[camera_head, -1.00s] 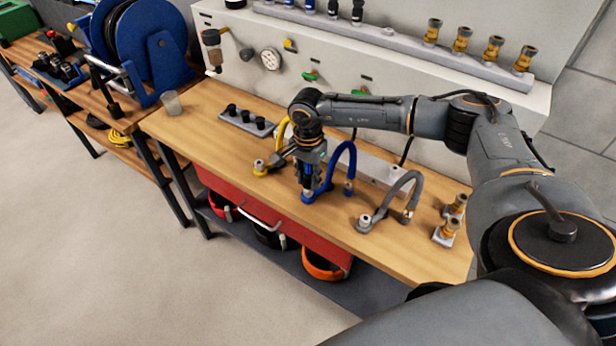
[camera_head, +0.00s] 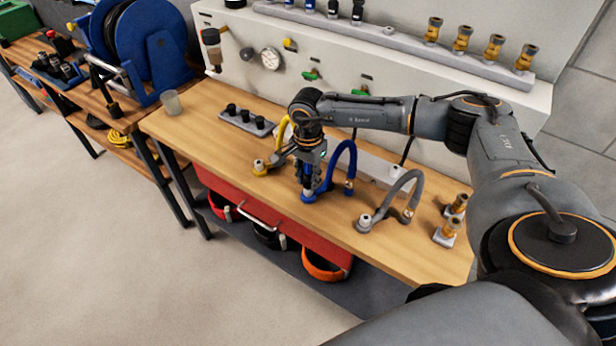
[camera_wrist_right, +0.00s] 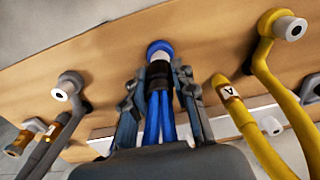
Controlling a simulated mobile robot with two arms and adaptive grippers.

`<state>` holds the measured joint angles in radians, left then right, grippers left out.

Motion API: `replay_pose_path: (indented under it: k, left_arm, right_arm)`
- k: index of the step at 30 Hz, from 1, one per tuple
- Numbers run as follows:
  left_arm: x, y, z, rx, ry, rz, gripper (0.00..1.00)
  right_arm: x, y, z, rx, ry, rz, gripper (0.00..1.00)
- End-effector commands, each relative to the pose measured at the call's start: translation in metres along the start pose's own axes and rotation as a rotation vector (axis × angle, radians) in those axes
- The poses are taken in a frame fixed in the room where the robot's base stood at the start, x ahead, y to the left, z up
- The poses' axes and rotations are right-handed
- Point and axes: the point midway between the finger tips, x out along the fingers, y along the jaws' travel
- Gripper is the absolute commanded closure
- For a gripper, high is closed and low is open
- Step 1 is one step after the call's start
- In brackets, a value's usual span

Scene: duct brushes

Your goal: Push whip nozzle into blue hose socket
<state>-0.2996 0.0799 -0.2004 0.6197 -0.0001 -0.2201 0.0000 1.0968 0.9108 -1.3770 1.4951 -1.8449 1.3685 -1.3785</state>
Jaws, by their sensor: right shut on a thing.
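The blue hose (camera_head: 345,160) arches over the wooden bench, with its blue socket (camera_head: 308,197) directly below my right gripper (camera_head: 309,185). In the right wrist view the socket is a blue ring (camera_wrist_right: 158,47) just beyond the fingertips. My right gripper (camera_wrist_right: 160,85) points down and is shut on the whip nozzle, a black piece (camera_wrist_right: 181,76) with blue strands (camera_wrist_right: 153,122) running back between the fingers. The nozzle's front end meets or overlaps the socket; I cannot tell how deep it sits. My left gripper is not in view.
A yellow hose (camera_head: 281,135) stands close left of the gripper and a grey hose (camera_head: 407,185) to the right. Brass fittings (camera_head: 447,231) stand at the bench's right end. A block with black pieces (camera_head: 246,122) and a cup (camera_head: 171,101) are at left.

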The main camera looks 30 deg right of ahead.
Motion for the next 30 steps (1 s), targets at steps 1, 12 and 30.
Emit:
replay_pose_path:
  k: [1,12,30]
  left_arm:
    - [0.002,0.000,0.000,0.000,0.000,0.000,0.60]
    - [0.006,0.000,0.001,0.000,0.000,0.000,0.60]
    - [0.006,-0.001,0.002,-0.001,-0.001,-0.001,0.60]
  right_arm:
    - [0.002,0.000,0.000,0.000,0.000,0.000,1.00]
    - [0.007,0.000,0.000,0.000,0.000,0.000,0.57]
    - [-0.023,-0.001,0.000,-0.001,0.001,-0.005,0.47]
